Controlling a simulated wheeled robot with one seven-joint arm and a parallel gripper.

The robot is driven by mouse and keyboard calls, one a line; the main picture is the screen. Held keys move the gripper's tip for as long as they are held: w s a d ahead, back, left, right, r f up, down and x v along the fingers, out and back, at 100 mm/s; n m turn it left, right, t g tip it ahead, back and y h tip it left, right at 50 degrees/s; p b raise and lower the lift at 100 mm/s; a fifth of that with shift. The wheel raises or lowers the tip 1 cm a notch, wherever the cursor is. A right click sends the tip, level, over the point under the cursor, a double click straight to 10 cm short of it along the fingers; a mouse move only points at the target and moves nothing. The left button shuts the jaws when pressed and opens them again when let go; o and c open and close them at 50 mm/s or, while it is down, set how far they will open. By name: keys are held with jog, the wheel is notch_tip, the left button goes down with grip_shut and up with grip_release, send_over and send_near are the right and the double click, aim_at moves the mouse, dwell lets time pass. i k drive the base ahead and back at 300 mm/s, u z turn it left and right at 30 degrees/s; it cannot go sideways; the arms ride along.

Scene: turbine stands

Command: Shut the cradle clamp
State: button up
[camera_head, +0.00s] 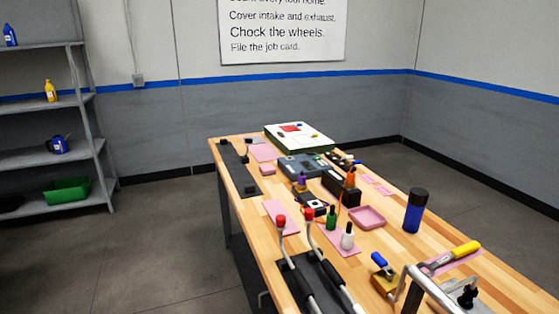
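I cannot tell for certain which object is the cradle clamp. A grey metal frame (428,284) stands at the lower right, cut off by the picture edge. A black knob-like part (467,295) shows beside it. Whether any clamp here is open or shut does not show. My gripper is not in view.
The wooden bench (395,240) holds a blue bottle (415,212), a pink tray (367,217), a yellow-handled tool (463,250) and small bottles on pink mats. A grey shelf (50,105) stands at the left. The floor (165,250) left of the bench is clear.

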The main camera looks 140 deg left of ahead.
aim_at(247, 141)
jog(key=i, duration=2)
jog(key=u, duration=2.65)
jog(key=i, duration=4.25)
jog(key=u, duration=2.75)
jog(key=i, duration=2.45)
